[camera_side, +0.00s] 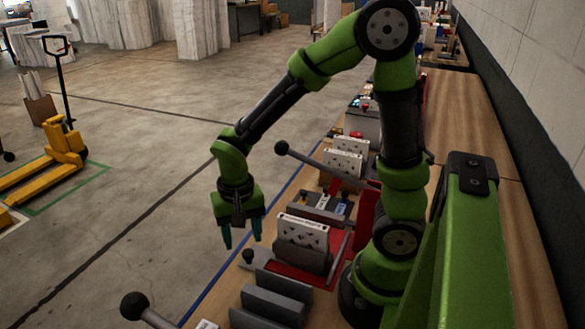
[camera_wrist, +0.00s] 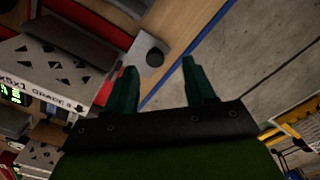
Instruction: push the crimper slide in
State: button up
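The crimper slide appears to be the grey part with a round black knob; the knob (camera_side: 248,257) shows in the side view, at the floor-side end of a grey block (camera_side: 275,283). In the wrist view the black knob (camera_wrist: 155,57) sits on a light grey plate and appears between my fingertips. My gripper (camera_side: 242,237) points down with its two teal fingers apart and nothing between them. In the side view it is above the knob, near the table's blue edge. The wrist view also shows my open gripper (camera_wrist: 159,68). How much of the slide is in is unclear.
A lever with a black ball (camera_side: 134,306) rises at the front. Another black-ball lever (camera_side: 282,148) is farther back. Open floor lies left of the table.

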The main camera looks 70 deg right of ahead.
notch_tip(320, 180, up, 12)
jog(key=s+r+n+t+y, duration=0.2)
jog(key=s+r+n+t, duration=0.25)
jog(key=s+t, duration=0.2)
jog(key=w+d+r+m+h, duration=0.1)
jog(key=w+d+r+m, duration=0.1)
jog(key=d, duration=0.5)
jog(key=w+d+r+m+g+h, duration=0.1)
jog(key=w+d+r, duration=0.1)
jog(key=d, duration=0.6)
jog(key=w+d+r+m+g+h, duration=0.1)
jog(key=w+d+m+h, duration=0.1)
jog(key=d, duration=0.6)
jog(key=shift+w+d+r+m, duration=0.25)
jog(key=shift+w+r+m, duration=0.1)
jog(key=shift+w+r, duration=0.05)
jog(key=shift+g, duration=0.25)
